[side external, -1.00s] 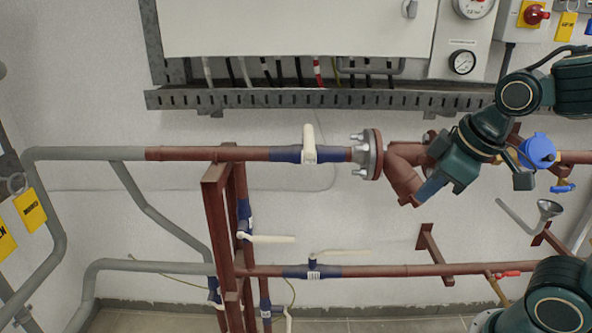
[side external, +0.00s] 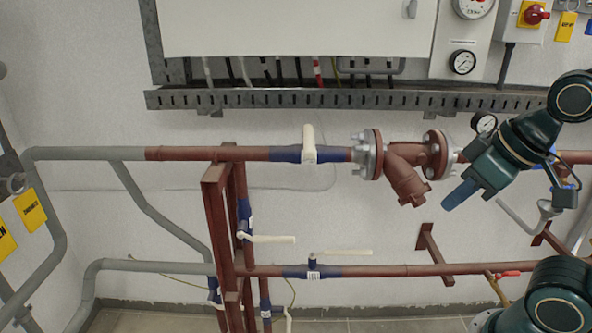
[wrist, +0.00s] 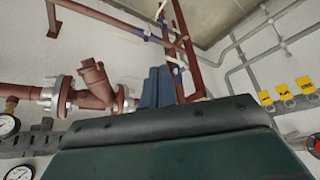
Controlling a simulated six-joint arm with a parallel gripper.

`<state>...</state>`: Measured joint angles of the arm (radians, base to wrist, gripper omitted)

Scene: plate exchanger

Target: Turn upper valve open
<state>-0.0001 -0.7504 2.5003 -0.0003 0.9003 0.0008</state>
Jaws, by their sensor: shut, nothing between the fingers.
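The upper valve (side external: 286,154) is a blue body on the upper brown pipe in the side external view. Its cream lever (side external: 309,144) stands across the pipe, rising above it. My gripper (side external: 460,194) is to the right of the valve and a little lower, well apart from it, just below and right of the brown strainer (side external: 407,175). Its blue fingers are together with nothing between them. In the wrist view the fingers (wrist: 157,87) are side by side. There the upper valve cannot be made out and seems hidden behind the fingers.
Bolted flanges (side external: 371,155) stand between the upper valve and my gripper. A lower valve (side external: 313,268) has its cream lever along the lower pipe. Another lever (side external: 268,239) sticks out from the vertical pipe. A cable tray (side external: 330,98) runs above. Open space lies in front of the wall.

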